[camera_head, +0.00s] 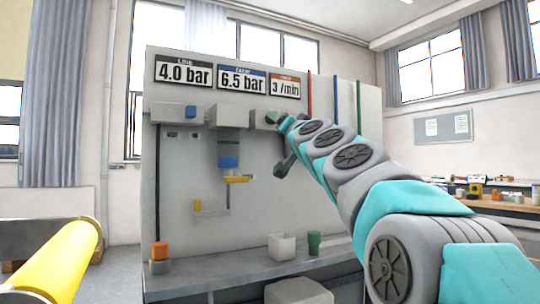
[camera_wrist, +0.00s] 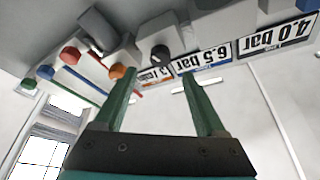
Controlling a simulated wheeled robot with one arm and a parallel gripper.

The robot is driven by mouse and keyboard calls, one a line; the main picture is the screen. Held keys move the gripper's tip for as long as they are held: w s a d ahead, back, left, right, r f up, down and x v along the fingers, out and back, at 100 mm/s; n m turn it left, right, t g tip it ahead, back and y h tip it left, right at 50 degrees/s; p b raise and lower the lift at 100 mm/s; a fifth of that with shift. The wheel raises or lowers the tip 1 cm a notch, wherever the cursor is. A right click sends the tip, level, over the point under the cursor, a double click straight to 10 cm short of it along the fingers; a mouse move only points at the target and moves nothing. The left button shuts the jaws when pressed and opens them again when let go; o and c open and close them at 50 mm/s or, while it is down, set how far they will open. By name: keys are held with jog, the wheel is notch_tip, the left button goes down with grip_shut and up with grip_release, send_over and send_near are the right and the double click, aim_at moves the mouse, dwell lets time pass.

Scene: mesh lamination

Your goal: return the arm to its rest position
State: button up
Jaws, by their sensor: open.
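My arm reaches from the lower right up toward the grey panel (camera_head: 175,180) in the head view. My gripper (camera_head: 273,117) is small and partly hidden there, near the upper middle of the panel. In the wrist view, which looks upside down, the two green fingers of my gripper (camera_wrist: 157,75) are spread apart with nothing between them. Beyond the fingertips are a black knob (camera_wrist: 160,54) on a grey housing and an orange knob (camera_wrist: 117,71). I cannot tell how far the fingertips are from the panel.
The panel carries a 4.0 bar sign (camera_head: 184,74) and a 6.5 bar sign (camera_head: 242,79). A dark handle (camera_head: 285,166) sticks out below my gripper. A white box (camera_head: 282,246) and a green cup (camera_head: 314,242) stand on the ledge. A yellow roller (camera_head: 62,262) is at lower left.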

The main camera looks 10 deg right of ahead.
jog(key=s+a+f+n+g+y, duration=0.1)
jog(key=s+a+f+n+g, duration=0.15)
jog(key=f, duration=0.65)
jog(key=s+a+f+n+g+y, duration=0.1)
jog(key=a+f+g, duration=0.25)
jog(key=f, duration=0.45)
jog(key=s+a+f+n+g+y, duration=0.1)
jog(key=s+a+f+g, duration=0.15)
jog(key=f, duration=0.65)
jog(key=s+f+n+g+h, duration=0.1)
jog(key=s+f+g, duration=0.2)
jog(key=s+f, duration=0.55)
jog(key=s+f+g, duration=0.4)
jog(key=s+f, duration=0.1)
jog(key=f, duration=0.6)
jog(key=s+d+f+g+h, duration=0.1)
jog(key=s+d+f+g, duration=0.1)
jog(key=s+f, duration=0.3)
jog(key=s+d+f+g+h, duration=0.1)
jog(key=s+d+f+g, duration=0.2)
jog(key=s, duration=1)
jog(key=s+d+f+g+h, duration=0.1)
jog(key=s+d+f+g, duration=0.2)
jog(key=s+f, duration=0.5)
jog(key=shift+s+f+h, duration=0.35)
jog(key=shift+s+h, duration=0.05)
jog(key=shift+s, duration=0.4)
